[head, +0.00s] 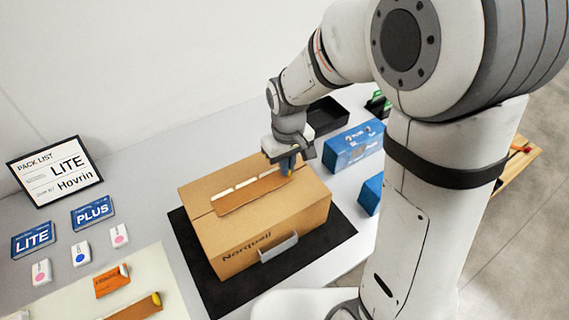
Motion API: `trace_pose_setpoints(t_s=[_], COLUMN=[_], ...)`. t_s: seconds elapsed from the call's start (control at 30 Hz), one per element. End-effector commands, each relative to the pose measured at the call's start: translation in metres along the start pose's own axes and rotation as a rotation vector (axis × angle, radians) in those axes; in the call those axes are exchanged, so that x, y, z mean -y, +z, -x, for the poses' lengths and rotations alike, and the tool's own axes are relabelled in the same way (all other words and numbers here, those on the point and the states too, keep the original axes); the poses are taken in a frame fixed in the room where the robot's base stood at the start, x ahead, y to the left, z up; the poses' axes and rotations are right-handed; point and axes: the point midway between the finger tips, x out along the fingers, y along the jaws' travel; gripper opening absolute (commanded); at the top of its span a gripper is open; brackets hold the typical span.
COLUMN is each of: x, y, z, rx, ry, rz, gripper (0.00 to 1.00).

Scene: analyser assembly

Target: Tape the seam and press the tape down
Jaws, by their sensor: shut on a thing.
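A closed cardboard box (260,225) stands on a black mat (343,228), with the word "Norquay" or similar on its front. A brown tape strip (245,196) lies along the top of the box near the seam, with several short white pieces along its far edge. My gripper (289,165) is over the right end of the strip. It is shut on a small blue thing (289,163), whose shape is mostly hidden by the fingers. I cannot tell whether it touches the tape.
A pale handle-like piece (279,247) is at the box's front. Blue cartons (353,146) and a black tray (325,116) are right and behind. A pack list sign (55,172), LITE (33,240) and PLUS (92,213) cards and several small items are left.

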Motion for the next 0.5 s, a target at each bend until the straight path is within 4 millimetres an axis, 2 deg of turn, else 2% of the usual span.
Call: trace_pose_setpoints(t_s=[0.13,0.2,0.47,0.5], x=[-0.0001,-0.0002,-0.0003,-0.0004], y=[0.0002,0.0002,0.0003,0.0003], z=[0.0,0.0,0.0,0.0], rx=[0.001,0.001,0.001,0.001], ry=[0.0,0.0,0.0,0.0], rz=[0.0,0.0,-0.001,-0.001], gripper=[0.0,0.1,0.31,0.31])
